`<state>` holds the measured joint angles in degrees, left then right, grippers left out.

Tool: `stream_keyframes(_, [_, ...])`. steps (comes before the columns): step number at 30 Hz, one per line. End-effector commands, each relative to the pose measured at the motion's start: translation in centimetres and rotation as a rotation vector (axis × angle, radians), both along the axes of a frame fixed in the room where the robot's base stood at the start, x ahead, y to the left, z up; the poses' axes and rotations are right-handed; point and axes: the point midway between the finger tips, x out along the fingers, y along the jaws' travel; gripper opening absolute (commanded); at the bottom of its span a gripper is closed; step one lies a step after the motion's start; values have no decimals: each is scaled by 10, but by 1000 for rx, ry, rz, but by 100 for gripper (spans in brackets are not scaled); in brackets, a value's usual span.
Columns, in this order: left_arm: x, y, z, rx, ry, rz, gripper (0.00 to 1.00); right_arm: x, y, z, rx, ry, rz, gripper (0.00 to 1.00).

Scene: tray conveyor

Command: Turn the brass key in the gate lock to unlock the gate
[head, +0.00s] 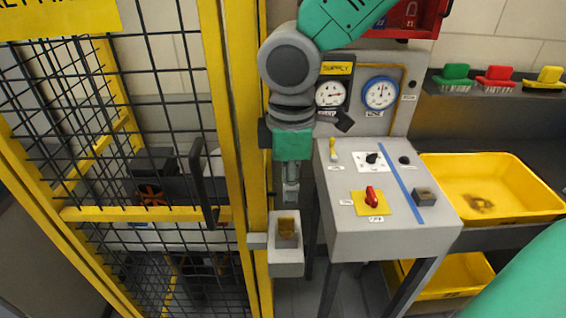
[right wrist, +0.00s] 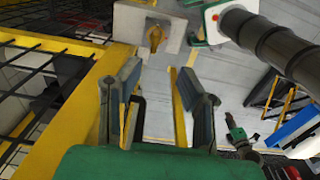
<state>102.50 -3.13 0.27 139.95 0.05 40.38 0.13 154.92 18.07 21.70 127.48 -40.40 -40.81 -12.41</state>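The brass key (head: 287,228) sits in the grey gate lock box (head: 286,257), which is fixed to the yellow gate post at the centre of the head view. My right gripper (head: 291,192) points down just above the key. In the right wrist view, the fingers of my right gripper (right wrist: 157,76) are apart with nothing between them. The key (right wrist: 155,38) and the lock box (right wrist: 147,24) show beyond the fingertips, apart from them. The yellow mesh gate (head: 150,214) with its dark handle (head: 203,180) stands to the left. My left gripper is not visible.
A grey control console (head: 345,235) with a red knob stands close to the right of the lock. Gauges (head: 380,93) are on the panel behind it. A yellow bin (head: 500,180) lies farther right. The yellow post (head: 233,150) is close beside my arm.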

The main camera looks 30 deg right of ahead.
Motion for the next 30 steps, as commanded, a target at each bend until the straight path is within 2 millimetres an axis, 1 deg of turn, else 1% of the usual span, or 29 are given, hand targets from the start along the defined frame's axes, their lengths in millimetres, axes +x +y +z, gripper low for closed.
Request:
stream_keyframes(1, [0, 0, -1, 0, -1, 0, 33, 1, 0, -13, -2, 8, 0, 33])
stream_keyframes(6, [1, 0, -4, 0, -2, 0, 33, 4, -1, -49, -2, 8, 0, 33])
stream_keyframes(12, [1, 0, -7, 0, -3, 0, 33, 1, 0, -82, 0, 5, 0, 33])
stream_keyframes(15, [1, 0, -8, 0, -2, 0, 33, 2, 0, -93, -1, 2, 0, 33])
stream_keyframes(21, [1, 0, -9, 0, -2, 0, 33, 4, 0, -105, 0, 2, 0, 33])
stream_keyframes(29, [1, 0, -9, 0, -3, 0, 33, 3, 0, -105, 1, 1, -1, 33])
stream_keyframes(30, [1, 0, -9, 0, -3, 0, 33, 3, 0, -105, 1, 1, -1, 22])
